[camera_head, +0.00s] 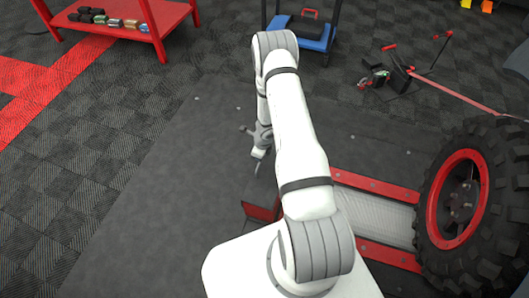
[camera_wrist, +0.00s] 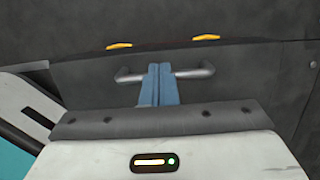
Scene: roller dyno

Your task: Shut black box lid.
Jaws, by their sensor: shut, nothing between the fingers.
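The black box (camera_head: 262,206) stands on the dark mat beside my arm in the head view, partly hidden by it; a red face shows on its near side. In the wrist view a dark panel (camera_wrist: 85,85), apparently the box's lid, carries a silver bar handle (camera_wrist: 194,75) and two yellow pieces along its far edge. My gripper's blue fingers (camera_wrist: 160,72) are shut together and overlap the middle of the handle; whether they touch it is unclear. In the head view my gripper (camera_head: 259,154) is at the box's far end. The lid's angle is hard to tell.
A red-railed roller unit (camera_head: 375,212) with a large black tyre (camera_head: 500,190) lies to the right. A red bench (camera_head: 130,28) and a blue cart (camera_head: 303,32) stand at the back. The mat on the left is clear.

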